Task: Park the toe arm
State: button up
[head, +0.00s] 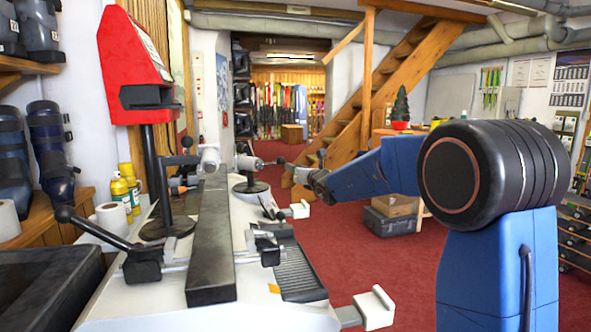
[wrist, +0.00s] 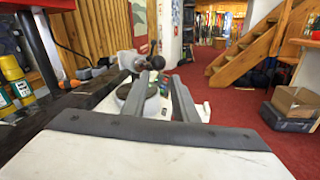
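A binding bench with a pale top (head: 120,305) and a long dark bar (head: 212,240) runs away from me. On its far part a toe arm (head: 250,163) stands on a round black base (head: 250,187), with a rod that points right to a dark knob (head: 282,160). My gripper (head: 297,171) is just right of this knob, at about its height. In the wrist view my gripper (wrist: 162,77) has its two grey fingers apart. A dark ball knob (wrist: 157,62) shows at the gap, near the fingertips. Contact cannot be told.
A red device (head: 135,65) on a black post stands left of the bar. A black-knobbed lever (head: 90,225) sticks out at the near left. Yellow bottles (head: 122,190) stand on the left shelf. Boxes (head: 392,215) sit on the red floor, under the stairs side, with free carpet around.

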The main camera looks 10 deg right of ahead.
jog(key=w+d+r+n+y, duration=0.1)
jog(key=n, duration=0.1)
jog(key=w+d+r+n+y, duration=0.1)
jog(key=w+n, duration=0.1)
jog(key=n, duration=0.1)
jog(key=w+d+r+n+y, duration=0.1)
jog(key=w+n, duration=0.1)
jog(key=shift+w+d+n+t, duration=0.25)
jog(key=shift+d+n+t, duration=0.05)
jog(key=shift+d+n, duration=0.1)
grip_shut()
jog(key=w+d+f+n+g+y, duration=0.2)
jog(key=d+f+n+g+y, duration=0.15)
jog(key=n, duration=0.55)
jog(key=w+d+f+n+g+y, duration=0.1)
jog(key=d+f+n+g+y, duration=0.15)
jog(key=d+n, duration=0.4)
jog(key=w+a+r+n, duration=0.1)
jog(key=w+a, duration=0.3)
jog(key=a, duration=0.8)
jog(key=shift+a+r+n+y, duration=0.3)
jog(key=shift+r+n, duration=0.05)
jog(key=shift+r, duration=0.2)
